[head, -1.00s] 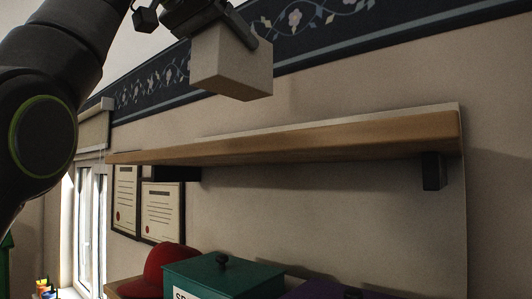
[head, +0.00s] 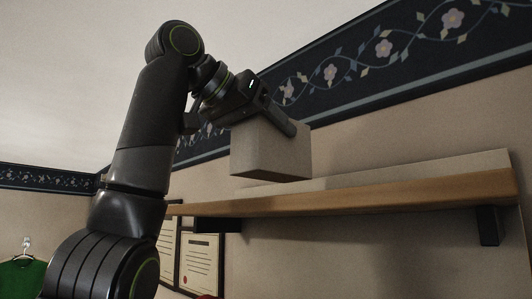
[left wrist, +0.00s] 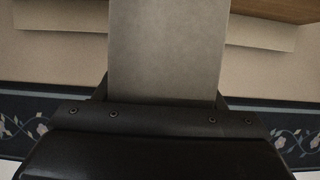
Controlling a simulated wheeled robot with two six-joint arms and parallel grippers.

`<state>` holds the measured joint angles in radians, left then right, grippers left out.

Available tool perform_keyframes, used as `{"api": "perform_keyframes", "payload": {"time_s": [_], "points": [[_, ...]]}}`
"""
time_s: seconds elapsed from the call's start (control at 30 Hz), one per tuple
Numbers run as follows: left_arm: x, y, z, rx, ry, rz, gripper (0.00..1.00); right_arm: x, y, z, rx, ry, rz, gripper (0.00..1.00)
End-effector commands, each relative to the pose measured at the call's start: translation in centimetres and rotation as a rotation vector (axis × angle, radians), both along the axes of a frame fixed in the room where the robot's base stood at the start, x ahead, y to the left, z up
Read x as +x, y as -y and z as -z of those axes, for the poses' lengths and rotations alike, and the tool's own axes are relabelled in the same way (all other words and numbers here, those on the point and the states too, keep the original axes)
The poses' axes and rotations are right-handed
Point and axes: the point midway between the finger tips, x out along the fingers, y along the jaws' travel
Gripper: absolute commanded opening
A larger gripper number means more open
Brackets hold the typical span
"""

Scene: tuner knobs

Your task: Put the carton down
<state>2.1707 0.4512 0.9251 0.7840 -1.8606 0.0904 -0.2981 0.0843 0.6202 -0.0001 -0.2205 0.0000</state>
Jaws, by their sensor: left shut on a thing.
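The carton (head: 268,152) is a plain light grey-beige box in the head view. My left gripper (head: 272,115) is shut on it from above, with one finger showing along its near top edge. The carton appears just above the wooden shelf (head: 400,192), near its left half; I cannot tell whether it touches the shelf. In the left wrist view the carton (left wrist: 168,50) fills the middle, between the dark jaws, and the shelf (left wrist: 285,8) shows at the upper right. My right gripper is not in view.
The visible part of the shelf is clear to the right of the carton. Dark brackets (head: 488,226) support it from below. Framed certificates (head: 200,262) hang on the wall beneath. A dark floral border (head: 385,50) runs along the wall above. A green garment (head: 22,275) hangs far left.

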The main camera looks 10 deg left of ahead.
Motion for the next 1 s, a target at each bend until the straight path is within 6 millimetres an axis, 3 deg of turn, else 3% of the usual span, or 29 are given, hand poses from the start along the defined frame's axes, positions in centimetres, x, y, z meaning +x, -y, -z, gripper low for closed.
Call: {"api": "perform_keyframes", "payload": {"time_s": [0.5,0.97,1.0], "points": [[0.0,0.0,3.6,0.001,0.001,0.0,0.36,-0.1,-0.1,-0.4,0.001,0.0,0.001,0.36],[0.0,0.0,4.3,0.0,0.0,0.0,0.36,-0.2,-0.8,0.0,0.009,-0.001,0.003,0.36],[0.0,0.0,4.4,0.0,0.0,0.0,0.65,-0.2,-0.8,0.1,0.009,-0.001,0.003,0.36]]}}
